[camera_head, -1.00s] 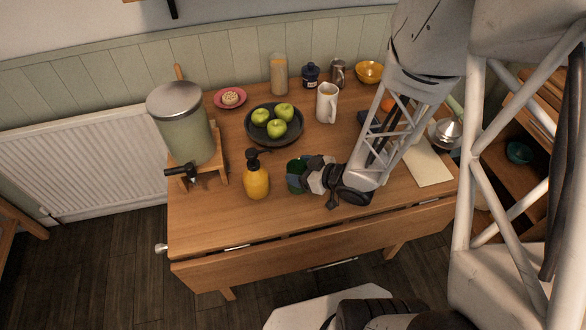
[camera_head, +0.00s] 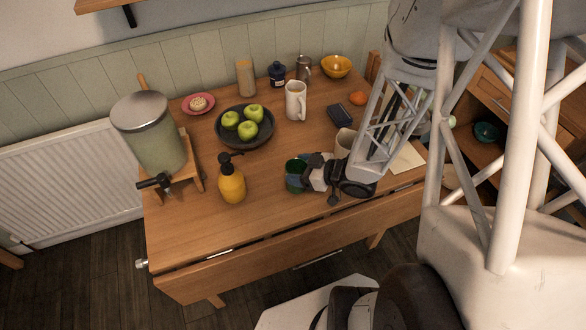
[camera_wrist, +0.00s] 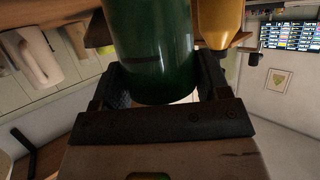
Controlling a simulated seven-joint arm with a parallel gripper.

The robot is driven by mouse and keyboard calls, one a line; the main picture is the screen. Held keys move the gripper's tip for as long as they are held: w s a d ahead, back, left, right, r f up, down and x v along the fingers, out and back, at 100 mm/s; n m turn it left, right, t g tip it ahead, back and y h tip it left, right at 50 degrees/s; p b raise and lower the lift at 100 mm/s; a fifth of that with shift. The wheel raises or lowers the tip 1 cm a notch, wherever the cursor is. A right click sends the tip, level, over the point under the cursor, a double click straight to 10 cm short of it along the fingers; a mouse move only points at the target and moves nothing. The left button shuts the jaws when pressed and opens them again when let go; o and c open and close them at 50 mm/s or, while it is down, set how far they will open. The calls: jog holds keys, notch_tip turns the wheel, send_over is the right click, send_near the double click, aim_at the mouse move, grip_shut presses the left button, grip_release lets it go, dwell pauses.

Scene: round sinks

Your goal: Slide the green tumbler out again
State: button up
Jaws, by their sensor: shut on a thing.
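The green tumbler (camera_head: 294,172) is on or just above the wooden table, to the right of the yellow pump bottle (camera_head: 231,184). My gripper (camera_head: 303,174) comes in from the right and is shut on the tumbler's side. In the wrist view the tumbler's glossy green wall (camera_wrist: 152,40) sits between the two dark fingers of my gripper (camera_wrist: 160,88). The tumbler's base contact with the table is hard to tell.
The drinks dispenser (camera_head: 148,130) with its tap stands at the table's left on a wooden stand. A dark plate of green apples (camera_head: 245,128), a white jug (camera_head: 296,101) and a cream mug (camera_head: 344,142) stand behind. Bare tabletop (camera_head: 262,215) lies in front.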

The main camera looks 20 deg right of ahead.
jog(key=shift+s+d, duration=0.1)
jog(key=shift+d, duration=0.2)
jog(key=o, duration=1)
jog(key=shift+s+d+r, duration=0.1)
jog(key=shift+d, duration=0.05)
jog(key=shift+v, duration=3.65)
